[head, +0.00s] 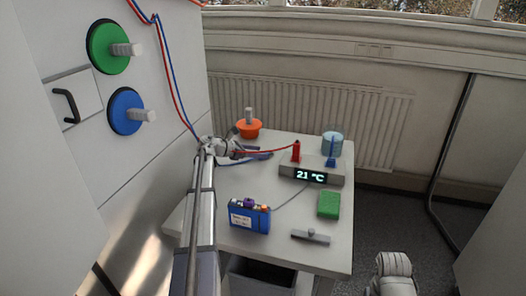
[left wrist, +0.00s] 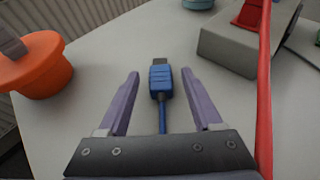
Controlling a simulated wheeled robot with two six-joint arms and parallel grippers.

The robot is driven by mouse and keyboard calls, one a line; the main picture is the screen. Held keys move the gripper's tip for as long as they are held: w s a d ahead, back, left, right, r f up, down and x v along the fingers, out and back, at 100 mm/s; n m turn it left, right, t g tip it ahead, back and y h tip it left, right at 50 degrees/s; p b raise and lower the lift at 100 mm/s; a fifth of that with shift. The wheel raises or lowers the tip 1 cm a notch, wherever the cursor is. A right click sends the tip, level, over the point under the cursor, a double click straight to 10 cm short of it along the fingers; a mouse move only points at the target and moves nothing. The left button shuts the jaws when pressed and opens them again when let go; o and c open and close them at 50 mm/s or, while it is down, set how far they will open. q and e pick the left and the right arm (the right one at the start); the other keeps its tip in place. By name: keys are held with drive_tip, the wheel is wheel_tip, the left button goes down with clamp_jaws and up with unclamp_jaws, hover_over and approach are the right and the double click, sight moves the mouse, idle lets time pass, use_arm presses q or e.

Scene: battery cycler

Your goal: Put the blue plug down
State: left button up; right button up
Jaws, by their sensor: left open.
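The blue plug (left wrist: 161,82) lies on the white table (left wrist: 120,50) in the left wrist view, its metal end pointing away from me and its blue cable running back between my fingers. My left gripper (left wrist: 163,90) is open, with one finger on each side of the plug and a gap to both. In the head view my left gripper (head: 250,153) is over the back left of the table, and the plug is too small to make out there. My right gripper is not clearly shown; only a part of my right arm is at the lower right.
An orange pot (head: 249,129) stands left of the plug. A red cable (left wrist: 265,100) passes close right of my left gripper. A blue battery box (head: 250,217) and green block (head: 328,204) are nearer.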

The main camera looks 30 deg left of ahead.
use_arm(q)
drive_tip(key=p+v, duration=0.2)
drive_tip(key=v, duration=0.7)
drive_tip(key=shift+p, duration=0.35)
